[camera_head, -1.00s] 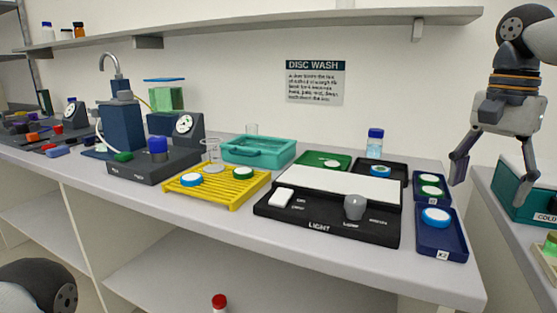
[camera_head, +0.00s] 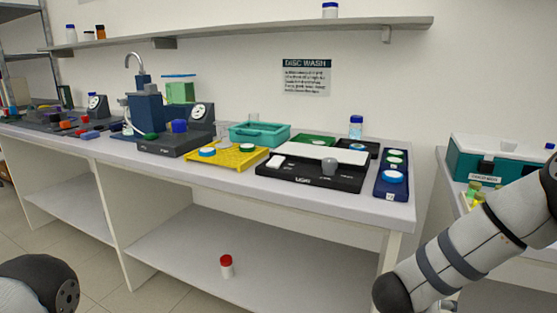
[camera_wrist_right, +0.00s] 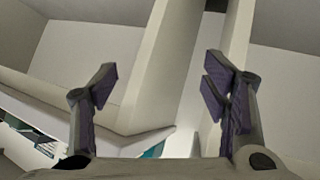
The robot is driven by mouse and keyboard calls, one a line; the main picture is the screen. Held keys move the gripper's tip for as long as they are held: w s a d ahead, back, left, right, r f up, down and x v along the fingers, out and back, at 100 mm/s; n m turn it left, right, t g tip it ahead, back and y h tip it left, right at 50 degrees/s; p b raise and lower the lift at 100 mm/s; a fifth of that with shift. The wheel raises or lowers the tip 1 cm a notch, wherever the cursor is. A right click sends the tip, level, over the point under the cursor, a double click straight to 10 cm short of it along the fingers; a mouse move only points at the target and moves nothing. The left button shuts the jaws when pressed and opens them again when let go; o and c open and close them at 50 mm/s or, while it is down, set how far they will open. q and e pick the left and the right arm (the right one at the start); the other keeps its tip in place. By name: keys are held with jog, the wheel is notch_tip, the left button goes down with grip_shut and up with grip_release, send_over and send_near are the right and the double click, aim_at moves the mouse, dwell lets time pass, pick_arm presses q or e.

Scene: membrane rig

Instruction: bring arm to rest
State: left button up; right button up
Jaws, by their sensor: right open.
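My right arm comes in at the lower right of the head view, bent low in front of the right-hand counter. Past the fingers are pale panels and edges, none touched as far as I can tell. Of my left arm only a dark rounded joint shows at the lower left of the head view; the left gripper is out of view.
The long bench (camera_head: 300,192) holds a yellow rack (camera_head: 240,161), a black light box (camera_head: 300,178), a blue tray (camera_head: 390,188) and a teal basin (camera_head: 262,138). A red-capped bottle (camera_head: 226,268) stands on the lower shelf. A teal cold box (camera_head: 470,168) stands on the right counter.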

jog(key=s+a+f+n+g+y, duration=0.1)
jog(key=s+a+f+n+y, duration=0.25)
jog(key=s+f, duration=0.4)
jog(key=s+a+f+n+y, duration=0.2)
jog(key=s+a+f, duration=0.3)
jog(key=s+f, duration=0.3)
jog(key=s+a+g+y, duration=0.1)
jog(key=s+g, duration=0.2)
jog(key=s, duration=1)
jog(key=s+a+n+g+y, duration=0.1)
jog(key=s+g, duration=0.3)
jog(key=s, duration=0.9)
jog(key=shift+s+a+r+y, duration=0.25)
jog(key=shift+a+y, duration=0.3)
jog(key=shift+a, duration=0.2)
